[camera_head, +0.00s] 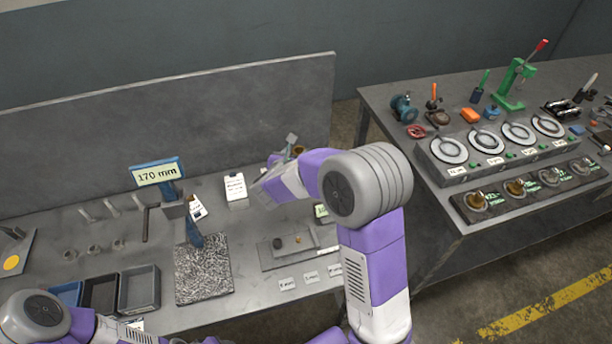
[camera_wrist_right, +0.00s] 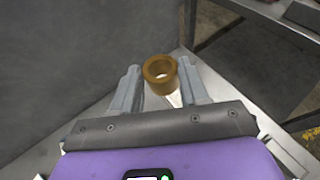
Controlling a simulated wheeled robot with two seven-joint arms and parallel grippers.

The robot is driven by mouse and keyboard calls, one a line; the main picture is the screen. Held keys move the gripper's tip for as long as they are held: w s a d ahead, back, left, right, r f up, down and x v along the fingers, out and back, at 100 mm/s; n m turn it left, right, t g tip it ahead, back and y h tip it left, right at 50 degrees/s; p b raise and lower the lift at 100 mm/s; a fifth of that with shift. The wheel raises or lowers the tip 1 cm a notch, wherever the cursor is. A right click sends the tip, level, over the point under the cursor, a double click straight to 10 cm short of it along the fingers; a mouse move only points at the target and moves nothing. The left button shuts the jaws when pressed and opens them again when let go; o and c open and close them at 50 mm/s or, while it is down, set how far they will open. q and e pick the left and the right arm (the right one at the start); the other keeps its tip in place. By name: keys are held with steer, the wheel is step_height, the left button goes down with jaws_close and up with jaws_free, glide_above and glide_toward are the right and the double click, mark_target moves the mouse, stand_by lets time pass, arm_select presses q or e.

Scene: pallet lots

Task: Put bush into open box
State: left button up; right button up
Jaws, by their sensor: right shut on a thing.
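My right gripper (camera_wrist_right: 160,76) is shut on a brass-coloured bush (camera_wrist_right: 160,70), a short hollow ring held between the two fingertips. In the head view the right gripper (camera_head: 282,160) is above the back right part of the left bench, and the bush (camera_head: 298,150) shows only as a small brown patch behind it. Three small open-topped boxes stand at the bench's front left: a blue one (camera_head: 66,292), a black one (camera_head: 101,293) and a grey one (camera_head: 140,289). I cannot tell which is the task's open box. My left gripper is not in view; only its arm shows at bottom left.
A blue stand with a "170 mm" sign (camera_head: 158,174) rises mid-bench beside a speckled mat (camera_head: 203,275). A grey plate (camera_head: 275,258) with small parts lies below the gripper. A white labelled block (camera_head: 235,188) stands nearby. A second bench (camera_head: 450,208) with dials is right, beyond a floor gap.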

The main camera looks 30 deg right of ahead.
steer(key=shift+m+g+h, duration=0.6)
steer(key=shift+m, duration=0.2)
steer(key=d, duration=0.1)
steer(key=w+d+r, duration=0.1)
steer(key=w+d, duration=0.1)
steer(key=d, duration=0.1)
steer(key=shift+r+p, duration=0.3)
steer(key=shift+p, duration=0.05)
step_height(320, 180, down, 10)
steer(key=b, duration=0.3)
steer(key=shift+d, duration=0.15)
steer(key=shift+f+b, duration=0.5)
steer(key=shift+b, duration=0.15)
steer(key=o, duration=1.2)
steer(key=shift+r, duration=0.1)
